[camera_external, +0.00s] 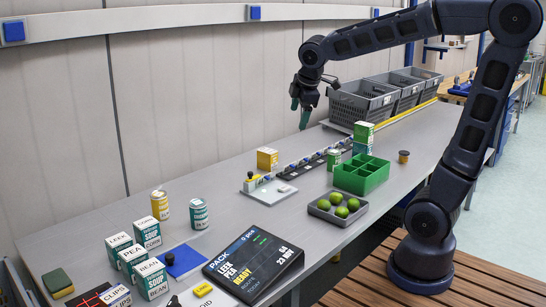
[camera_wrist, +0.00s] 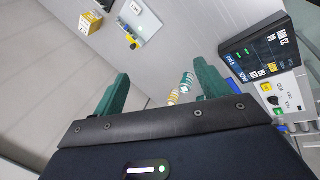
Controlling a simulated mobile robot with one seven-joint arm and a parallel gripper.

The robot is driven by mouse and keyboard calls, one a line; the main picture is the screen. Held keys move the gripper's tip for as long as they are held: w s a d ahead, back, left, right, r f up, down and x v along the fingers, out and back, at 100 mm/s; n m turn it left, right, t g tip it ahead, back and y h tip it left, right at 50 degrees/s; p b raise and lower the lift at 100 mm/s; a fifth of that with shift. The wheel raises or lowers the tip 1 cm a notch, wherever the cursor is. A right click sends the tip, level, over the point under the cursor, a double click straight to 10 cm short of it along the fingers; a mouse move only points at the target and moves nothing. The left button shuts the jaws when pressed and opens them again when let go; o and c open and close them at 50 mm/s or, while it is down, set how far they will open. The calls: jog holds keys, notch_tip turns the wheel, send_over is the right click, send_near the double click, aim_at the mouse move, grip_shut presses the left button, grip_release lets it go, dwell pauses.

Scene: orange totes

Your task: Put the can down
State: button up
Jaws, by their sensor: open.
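My gripper (camera_external: 300,113) hangs high above the back of the table in the external view. In the wrist view its teal fingers (camera_wrist: 161,76) are spread wide with nothing between them. A yellow can (camera_external: 159,206) and a teal can (camera_external: 198,214) stand upright on the table at the left, well away from my gripper. They also show small and distant beyond the fingers in the wrist view, the yellow can (camera_wrist: 173,97) beside the teal can (camera_wrist: 186,83). A green can (camera_external: 333,160) stands near the green divided box (camera_external: 361,176).
Several soup cartons (camera_external: 147,233) stand at the front left. A black display (camera_external: 253,267) and a tray of limes (camera_external: 337,205) lie near the front edge. Grey totes (camera_external: 363,101) line the back right. The table between the yellow box (camera_external: 267,158) and the cans is clear.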

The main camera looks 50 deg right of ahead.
jog(key=s+d+f+m, duration=0.2)
jog(key=s+m, duration=0.3)
jog(key=s, duration=0.4)
jog(key=s+d+f+m+y, duration=0.1)
jog(key=s+d+f+m, duration=0.1)
jog(key=s+m, duration=0.4)
jog(key=s+d, duration=0.1)
jog(key=s, duration=0.3)
jog(key=shift+s+d+y, duration=0.3)
jog(key=shift+d, duration=0.05)
jog(key=shift+o, duration=0.3)
dwell(0.7)
